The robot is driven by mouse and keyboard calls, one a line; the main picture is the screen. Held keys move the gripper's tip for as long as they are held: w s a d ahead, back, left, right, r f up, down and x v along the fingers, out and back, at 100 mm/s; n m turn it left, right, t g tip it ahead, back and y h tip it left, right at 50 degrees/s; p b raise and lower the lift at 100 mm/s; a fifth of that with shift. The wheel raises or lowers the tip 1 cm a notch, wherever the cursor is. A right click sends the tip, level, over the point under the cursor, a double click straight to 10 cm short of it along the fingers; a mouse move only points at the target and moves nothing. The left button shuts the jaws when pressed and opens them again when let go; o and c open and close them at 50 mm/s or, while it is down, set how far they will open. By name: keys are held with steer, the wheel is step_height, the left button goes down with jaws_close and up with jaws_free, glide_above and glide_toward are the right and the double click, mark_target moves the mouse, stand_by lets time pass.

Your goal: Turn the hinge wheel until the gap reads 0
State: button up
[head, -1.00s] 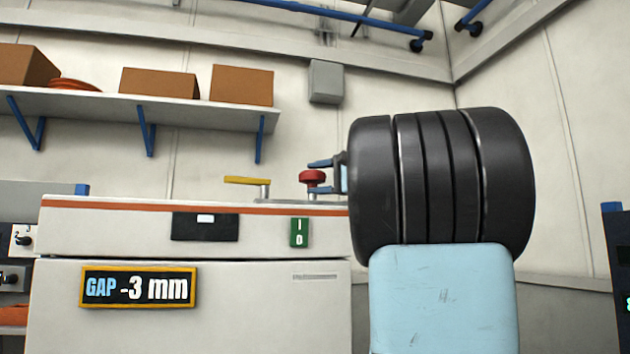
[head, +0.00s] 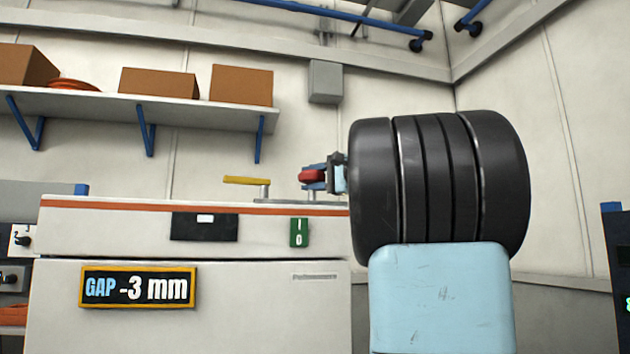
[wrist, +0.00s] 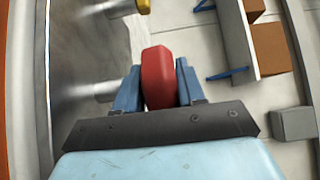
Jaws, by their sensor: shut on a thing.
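A red hinge wheel (head: 311,176) sits on top of the white cabinet, near its right end. My gripper (head: 312,177) is at the wheel with its blue fingers shut on it. In the wrist view the red wheel (wrist: 158,78) stands between the two blue fingers of my gripper (wrist: 158,88). The gap display (head: 138,288) on the cabinet front reads -3 mm. The wheel's lower part and stem are partly hidden behind my fingers.
A yellow handle (head: 247,180) stands on the cabinet top (head: 120,202), left of the wheel. A green I/0 switch (head: 299,232) and a black panel (head: 204,226) are on the cabinet front. A shelf with boxes (head: 242,85) is on the wall behind.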

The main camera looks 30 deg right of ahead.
steer(key=shift+d+f, duration=0.15)
steer(key=shift+d, duration=0.3)
steer(key=shift+c, duration=0.4)
steer(key=shift+a, duration=0.4)
